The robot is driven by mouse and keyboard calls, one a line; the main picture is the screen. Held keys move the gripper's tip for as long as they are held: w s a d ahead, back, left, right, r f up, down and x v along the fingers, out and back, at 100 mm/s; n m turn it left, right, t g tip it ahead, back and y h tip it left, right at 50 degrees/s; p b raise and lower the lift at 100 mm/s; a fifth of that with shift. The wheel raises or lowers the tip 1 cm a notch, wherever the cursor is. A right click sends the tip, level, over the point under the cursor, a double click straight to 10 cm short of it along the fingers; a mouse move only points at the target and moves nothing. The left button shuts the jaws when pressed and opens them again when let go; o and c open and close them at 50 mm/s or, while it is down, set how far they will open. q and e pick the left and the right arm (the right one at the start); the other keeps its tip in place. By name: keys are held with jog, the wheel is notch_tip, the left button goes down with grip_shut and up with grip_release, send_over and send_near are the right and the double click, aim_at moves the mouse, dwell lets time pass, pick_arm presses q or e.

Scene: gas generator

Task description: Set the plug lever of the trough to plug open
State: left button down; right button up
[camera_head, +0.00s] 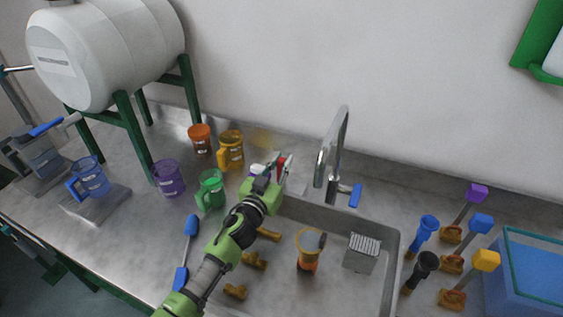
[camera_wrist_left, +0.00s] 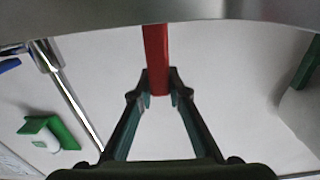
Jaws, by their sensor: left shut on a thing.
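The trough (camera_head: 391,262) is a metal sink basin set in the counter. The plug lever (camera_head: 281,162) shows as a small red piece near its far left corner, beside the tap. In the left wrist view the lever (camera_wrist_left: 156,58) is a red bar coming down from the top edge. My left gripper (camera_head: 277,172) reaches over the basin's left side to the lever; in the wrist view its fingertips (camera_wrist_left: 158,85) are shut on the lever's end. The arm hides part of the basin's left side. The lever's base and the drain are not clear. My right gripper is not in view.
The curved tap (camera_head: 331,150) with a blue handle stands right of my gripper. A green mug (camera_head: 211,188) and a yellow mug (camera_head: 231,149) stand to the left. The basin holds brass fittings, an orange cup (camera_head: 308,252) and a grey box (camera_head: 361,254). Valves stand at right.

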pick_arm(q)
jog(key=shift+d, duration=0.1)
jog(key=m, duration=0.1)
jog(key=d+m, duration=0.1)
jog(key=s+d+m+b, duration=0.1)
jog(key=shift+f, duration=0.3)
jog(key=shift+s+d+f+m+b, duration=0.25)
jog(key=shift+d+m+b, duration=0.25)
jog(key=shift+m, duration=0.5)
jog(key=shift+s+d+f+m+b, duration=0.2)
jog(key=shift+d+m+b, duration=0.25)
jog(key=shift+m, duration=0.55)
jog(key=c, duration=1.9)
grip_release()
jog(key=shift+w, duration=0.1)
